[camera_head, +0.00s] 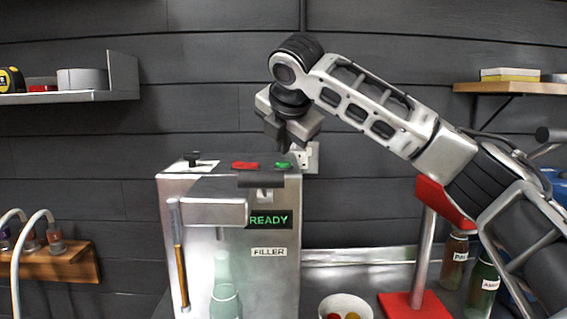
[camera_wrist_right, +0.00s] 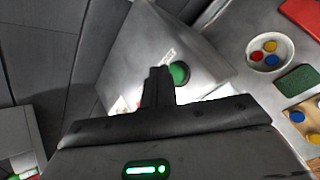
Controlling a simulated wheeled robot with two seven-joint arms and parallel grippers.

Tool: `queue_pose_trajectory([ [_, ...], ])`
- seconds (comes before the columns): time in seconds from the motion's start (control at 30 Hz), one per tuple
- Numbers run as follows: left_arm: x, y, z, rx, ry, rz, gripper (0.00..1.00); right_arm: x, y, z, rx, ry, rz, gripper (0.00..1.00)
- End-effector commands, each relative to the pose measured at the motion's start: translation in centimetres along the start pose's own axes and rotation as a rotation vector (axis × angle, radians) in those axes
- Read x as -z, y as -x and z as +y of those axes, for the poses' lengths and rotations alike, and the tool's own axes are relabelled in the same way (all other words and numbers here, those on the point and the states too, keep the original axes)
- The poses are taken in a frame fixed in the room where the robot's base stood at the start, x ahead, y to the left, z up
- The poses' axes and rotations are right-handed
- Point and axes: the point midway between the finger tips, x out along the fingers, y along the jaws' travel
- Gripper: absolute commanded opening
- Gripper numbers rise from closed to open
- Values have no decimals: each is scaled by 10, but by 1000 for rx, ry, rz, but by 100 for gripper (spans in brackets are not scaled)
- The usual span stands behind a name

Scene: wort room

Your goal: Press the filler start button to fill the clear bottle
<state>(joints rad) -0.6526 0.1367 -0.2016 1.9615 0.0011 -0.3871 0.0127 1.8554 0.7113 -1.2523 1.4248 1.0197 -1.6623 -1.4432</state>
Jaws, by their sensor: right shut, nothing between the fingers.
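The filler (camera_head: 272,285) is a grey metal box whose display (camera_head: 269,220) reads READY. A green button (camera_head: 283,165) and a red button (camera_head: 245,165) sit on its top. The green button also shows in the right wrist view (camera_wrist_right: 179,73), just beyond the fingertips. My right gripper (camera_head: 283,148) is shut and empty, pointing down just above the green button. Its fingers also show in the right wrist view (camera_wrist_right: 158,75). Whether they touch the button I cannot tell. My left gripper is not in view.
A white bowl (camera_head: 346,302) with coloured caps stands right of the filler. A red stand (camera_head: 415,304) and brown and green bottles (camera_head: 482,285) are farther right. A wooden tap rack (camera_head: 58,262) is at the left. Shelves hang on both sides.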

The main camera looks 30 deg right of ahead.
Motion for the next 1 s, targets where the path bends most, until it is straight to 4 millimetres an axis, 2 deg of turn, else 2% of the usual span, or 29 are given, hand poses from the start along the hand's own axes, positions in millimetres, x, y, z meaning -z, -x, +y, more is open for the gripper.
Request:
queue_pose_trajectory([
  [1.0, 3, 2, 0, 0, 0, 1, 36, 4, -6, -4, 0, 0, 0, 0],
])
